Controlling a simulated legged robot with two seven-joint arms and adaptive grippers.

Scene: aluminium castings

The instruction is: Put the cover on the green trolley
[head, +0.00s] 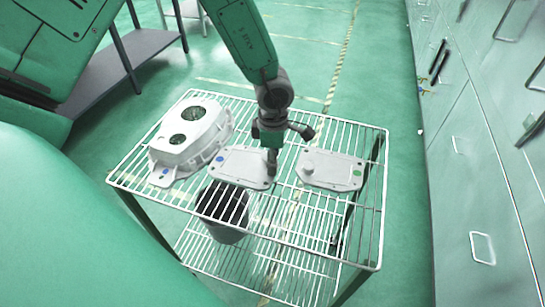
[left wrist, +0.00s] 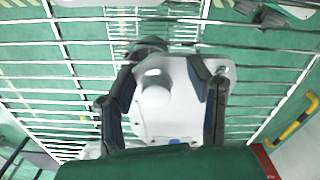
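A flat light-grey cover with a blue dot (head: 236,167) lies on the wire top shelf, in the middle. My left gripper (head: 271,168) points down at its right part. In the left wrist view, the open fingers (left wrist: 164,75) stand on either side of the cover's round knob (left wrist: 155,79), with gaps showing. Whether the fingertips touch the cover cannot be told. A similar cover with a green dot (head: 335,171) lies to the right. The wire-shelved trolley (head: 381,200) has dark legs; I cannot tell whether it is the green trolley. My right gripper is not in view.
A large casting (head: 190,142) with two openings sits at the shelf's left. A dark bin (head: 222,212) stands below the top shelf. Grey cabinets (head: 480,170) line the right side, and a grey table (head: 125,65) stands at the back left. The front right of the shelf is bare.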

